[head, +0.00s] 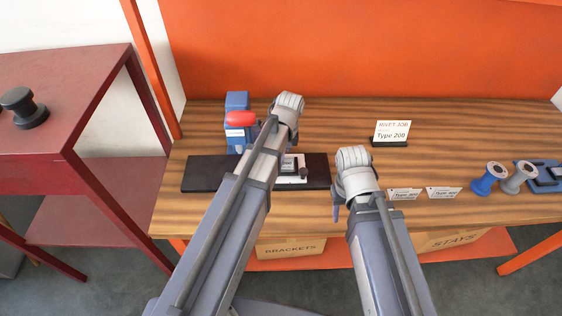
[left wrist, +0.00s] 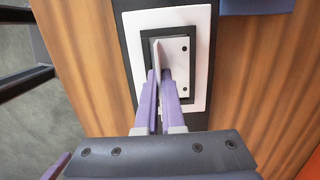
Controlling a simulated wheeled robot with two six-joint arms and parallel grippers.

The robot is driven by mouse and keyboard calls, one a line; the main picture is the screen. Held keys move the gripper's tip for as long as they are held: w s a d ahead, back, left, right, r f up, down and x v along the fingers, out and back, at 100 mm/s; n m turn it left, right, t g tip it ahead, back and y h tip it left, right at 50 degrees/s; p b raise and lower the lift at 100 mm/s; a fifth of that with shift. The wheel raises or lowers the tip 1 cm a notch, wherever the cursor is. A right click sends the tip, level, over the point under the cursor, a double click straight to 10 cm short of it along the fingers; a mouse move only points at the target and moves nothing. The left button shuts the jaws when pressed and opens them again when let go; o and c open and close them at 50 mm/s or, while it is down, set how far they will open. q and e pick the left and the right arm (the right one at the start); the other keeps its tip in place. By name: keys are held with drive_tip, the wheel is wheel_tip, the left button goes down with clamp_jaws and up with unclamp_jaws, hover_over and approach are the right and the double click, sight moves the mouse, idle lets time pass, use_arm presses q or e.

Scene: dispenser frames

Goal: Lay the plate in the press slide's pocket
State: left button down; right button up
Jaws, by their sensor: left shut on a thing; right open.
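In the left wrist view my left gripper (left wrist: 162,76) is shut on a thin upright grey part of the plate (left wrist: 178,66). The plate's flat face, with dark holes, shows to the right of the fingers. It lies within the dark pocket (left wrist: 153,36) of the white press slide (left wrist: 200,14); whether it rests fully on the floor I cannot tell. In the head view the slide (head: 301,161) shows partly behind my left arm, which hides the left fingers. My right gripper (head: 338,213) is open, over the bench's front edge, away from the slide.
The blue press (head: 237,103) with a red part (head: 241,118) stands behind the black base (head: 205,174). A sign (head: 391,132), label cards (head: 405,194) and blue and grey spools (head: 488,178) stand to the right. A dark red table (head: 60,90) stands left.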

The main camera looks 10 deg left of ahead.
use_arm(q)
drive_tip(key=shift+s+d+f, duration=0.15)
drive_tip(key=shift+s+f, duration=0.05)
drive_tip(key=shift+f, duration=0.2)
use_arm(e)
drive_tip(key=shift+s+d+f, duration=0.1)
drive_tip(key=shift+d+f, duration=0.25)
drive_tip(key=shift+f, duration=0.15)
use_arm(q)
drive_tip(key=shift+s+d+r, duration=0.1)
drive_tip(key=shift+d+r, duration=0.05)
drive_tip(key=shift+d, duration=0.05)
drive_tip(key=shift+a, duration=0.25)
use_arm(e)
drive_tip(key=shift+a+r, duration=0.1)
use_arm(q)
drive_tip(key=shift+d+f+b, duration=0.1)
drive_tip(key=shift+f+b, duration=0.25)
drive_tip(key=shift+f, duration=0.1)
drive_tip(key=c, duration=1.1)
unclamp_jaws()
drive_tip(key=shift+o, duration=0.2)
use_arm(e)
drive_tip(key=shift+f, duration=0.3)
use_arm(q)
drive_tip(key=shift+r, duration=0.1)
